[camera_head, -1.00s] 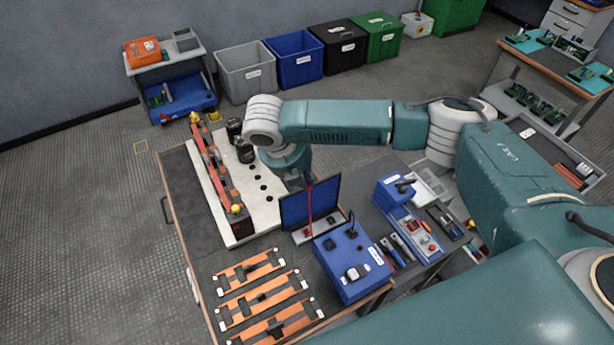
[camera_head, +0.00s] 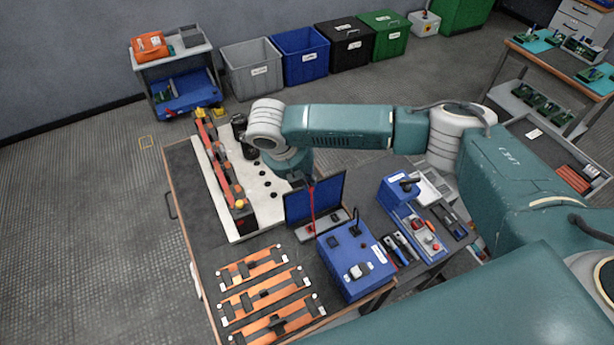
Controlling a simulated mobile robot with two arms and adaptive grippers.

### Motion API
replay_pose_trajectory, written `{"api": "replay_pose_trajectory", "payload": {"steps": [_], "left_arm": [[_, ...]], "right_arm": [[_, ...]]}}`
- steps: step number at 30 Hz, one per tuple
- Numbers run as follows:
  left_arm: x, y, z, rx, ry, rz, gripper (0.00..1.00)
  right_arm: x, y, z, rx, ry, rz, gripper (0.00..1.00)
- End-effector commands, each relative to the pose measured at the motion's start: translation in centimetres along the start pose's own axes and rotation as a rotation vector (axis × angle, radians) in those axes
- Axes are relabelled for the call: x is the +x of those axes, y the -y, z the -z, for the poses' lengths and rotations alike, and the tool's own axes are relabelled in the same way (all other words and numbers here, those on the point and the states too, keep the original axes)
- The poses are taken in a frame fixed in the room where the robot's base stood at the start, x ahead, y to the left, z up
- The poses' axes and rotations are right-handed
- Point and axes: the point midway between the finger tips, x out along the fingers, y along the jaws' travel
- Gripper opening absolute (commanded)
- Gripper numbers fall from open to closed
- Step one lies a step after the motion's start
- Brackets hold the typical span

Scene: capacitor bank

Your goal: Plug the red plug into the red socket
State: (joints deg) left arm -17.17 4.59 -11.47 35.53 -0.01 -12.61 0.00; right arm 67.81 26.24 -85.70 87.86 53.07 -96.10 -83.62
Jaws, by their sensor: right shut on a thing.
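My right gripper (camera_head: 309,184) is small and partly hidden under its own wrist, at the top edge of the dark blue screen. A thin red lead (camera_head: 312,206) hangs from it in front of the screen, down toward the grey panel (camera_head: 322,229) at the screen's foot. The gripper is shut, and the red plug seems to be in its jaws, though too small to make out. I cannot make out the red socket for certain. A blue box (camera_head: 352,282) with a white-labelled side stands in front of the screen. My left gripper is not in view.
A white board (camera_head: 222,205) with a red-orange bar (camera_head: 212,150) and black capacitors lies left of the gripper. Orange bar frames (camera_head: 262,290) lie at the front. A blue tester (camera_head: 398,190) and hand tools are to the right. Bins stand behind on the floor.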

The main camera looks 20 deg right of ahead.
Motion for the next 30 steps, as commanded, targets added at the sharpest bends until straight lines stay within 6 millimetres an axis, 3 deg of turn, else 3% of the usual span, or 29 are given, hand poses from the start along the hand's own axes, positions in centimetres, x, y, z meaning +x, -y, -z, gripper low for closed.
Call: {"api": "replay_pose_trajectory", "payload": {"steps": [30], "left_arm": [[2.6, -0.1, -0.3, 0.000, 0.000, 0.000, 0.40]], "right_arm": [[6.0, -1.0, 2.1, -0.005, -0.001, 0.001, 0.00]]}}
